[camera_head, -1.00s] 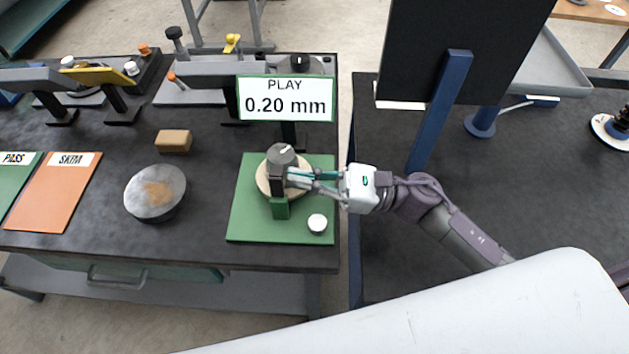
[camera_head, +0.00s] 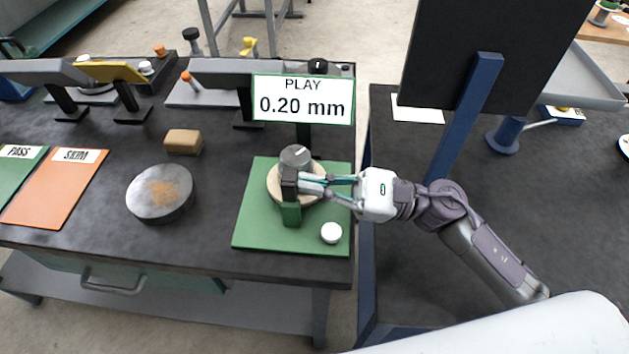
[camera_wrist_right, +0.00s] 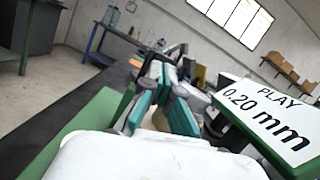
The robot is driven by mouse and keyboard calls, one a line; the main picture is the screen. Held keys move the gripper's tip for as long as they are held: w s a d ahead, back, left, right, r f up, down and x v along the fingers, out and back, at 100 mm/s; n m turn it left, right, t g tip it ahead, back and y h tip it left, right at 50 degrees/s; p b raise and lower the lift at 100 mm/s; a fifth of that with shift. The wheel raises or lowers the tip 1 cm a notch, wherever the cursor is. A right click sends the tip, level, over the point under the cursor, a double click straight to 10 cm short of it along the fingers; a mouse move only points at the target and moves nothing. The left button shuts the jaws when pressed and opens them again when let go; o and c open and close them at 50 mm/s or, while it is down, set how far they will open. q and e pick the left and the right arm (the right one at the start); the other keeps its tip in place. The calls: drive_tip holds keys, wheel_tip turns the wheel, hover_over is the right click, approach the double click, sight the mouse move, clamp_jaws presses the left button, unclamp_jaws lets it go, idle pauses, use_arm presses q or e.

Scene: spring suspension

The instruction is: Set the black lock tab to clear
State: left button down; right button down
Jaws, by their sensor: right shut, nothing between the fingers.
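A black block (camera_head: 288,186), which looks like the lock tab, stands on a green post (camera_head: 291,215) at the front of the gauge fixture. Behind it are a pale round disc (camera_head: 312,200) and a grey knob (camera_head: 296,157) with a white mark. My right gripper (camera_head: 308,183) reaches in from the right, shut with nothing held. Its fingertips are at the right side of the black block; I cannot tell whether they touch. In the right wrist view, the teal-padded fingers (camera_wrist_right: 158,95) hide most of the fixture. My left gripper is not in view.
The green base plate (camera_head: 262,236) carries a white round button (camera_head: 331,232) at front right. A sign (camera_head: 303,100) reading "PLAY 0.20 mm" stands behind. A grey metal disc (camera_head: 160,193) and a tan block (camera_head: 184,141) lie left. A blue post (camera_head: 463,125) stands behind my right arm.

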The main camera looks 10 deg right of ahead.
drive_tip(key=shift+a, duration=0.1)
idle(0.8)
drive_tip(key=v, duration=1.2)
idle(0.4)
